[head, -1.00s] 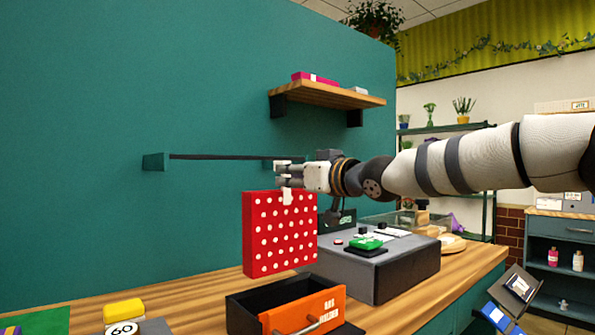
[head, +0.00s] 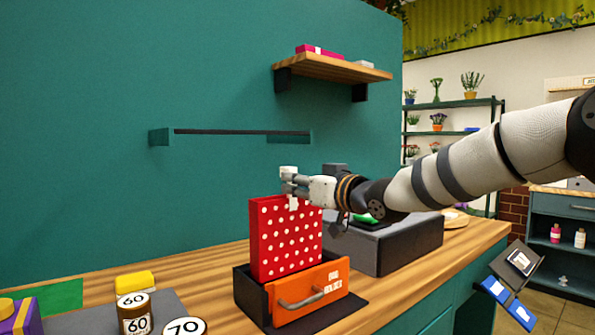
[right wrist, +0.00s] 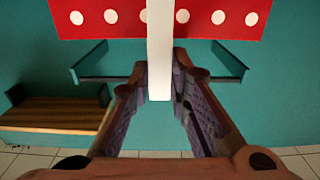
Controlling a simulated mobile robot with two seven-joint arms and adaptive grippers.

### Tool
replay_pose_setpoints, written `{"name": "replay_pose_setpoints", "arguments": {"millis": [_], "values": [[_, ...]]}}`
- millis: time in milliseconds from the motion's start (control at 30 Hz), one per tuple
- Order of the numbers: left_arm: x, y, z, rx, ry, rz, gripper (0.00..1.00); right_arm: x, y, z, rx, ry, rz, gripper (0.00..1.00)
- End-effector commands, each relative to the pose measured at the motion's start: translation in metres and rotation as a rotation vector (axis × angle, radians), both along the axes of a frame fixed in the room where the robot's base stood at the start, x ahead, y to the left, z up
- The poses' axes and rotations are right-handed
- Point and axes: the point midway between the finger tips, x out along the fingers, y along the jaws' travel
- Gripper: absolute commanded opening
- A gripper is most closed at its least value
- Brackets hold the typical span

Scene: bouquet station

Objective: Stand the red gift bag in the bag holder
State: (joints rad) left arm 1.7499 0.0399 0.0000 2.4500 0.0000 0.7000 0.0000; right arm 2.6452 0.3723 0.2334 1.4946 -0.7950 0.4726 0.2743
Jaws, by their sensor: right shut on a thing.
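The red gift bag (head: 285,238) with white dots is upright in the head view. Its lower part is between the walls of the bag holder, a black box with an orange front (head: 318,288) and a grey handle. The front hides part of the bag's bottom, so I cannot tell whether it touches the holder's floor. My right gripper (head: 291,190) is shut on the bag's white top tab, above the holder. In the right wrist view the fingers pinch the white tab (right wrist: 160,50), with the red bag (right wrist: 110,18) beyond. My left gripper is not in view.
A grey station box (head: 400,245) stands right of the holder. A yellow block (head: 135,282), a brown jar (head: 134,314) and a purple box (head: 20,314) are at the front left. A wall rail (head: 240,132) and wooden shelf (head: 335,68) are above. The counter left of the holder is partly clear.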

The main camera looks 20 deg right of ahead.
Motion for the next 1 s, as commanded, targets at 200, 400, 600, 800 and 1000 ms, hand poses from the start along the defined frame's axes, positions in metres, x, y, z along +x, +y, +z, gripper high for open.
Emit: {"name": "replay_pose_setpoints", "arguments": {"millis": [200, 400, 600, 800, 1000], "values": [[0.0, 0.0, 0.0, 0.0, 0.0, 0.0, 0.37, 0.0, 0.001, -0.02, 0.0, 0.001, 0.001, 0.0], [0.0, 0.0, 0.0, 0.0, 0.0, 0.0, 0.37, 0.0, 0.0, -0.037, 0.0, 0.0, 0.0, 0.0], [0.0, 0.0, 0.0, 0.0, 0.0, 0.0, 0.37, 0.0, 0.0, -0.046, 0.0, -0.001, 0.0, 0.0], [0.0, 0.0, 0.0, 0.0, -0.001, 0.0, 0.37, 0.0, 0.0, -0.048, 0.0, -0.001, 0.0, 0.0], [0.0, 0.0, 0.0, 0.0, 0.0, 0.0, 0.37, 0.0, 0.0, -0.048, 0.0, -0.001, 0.0, 0.0]]}}
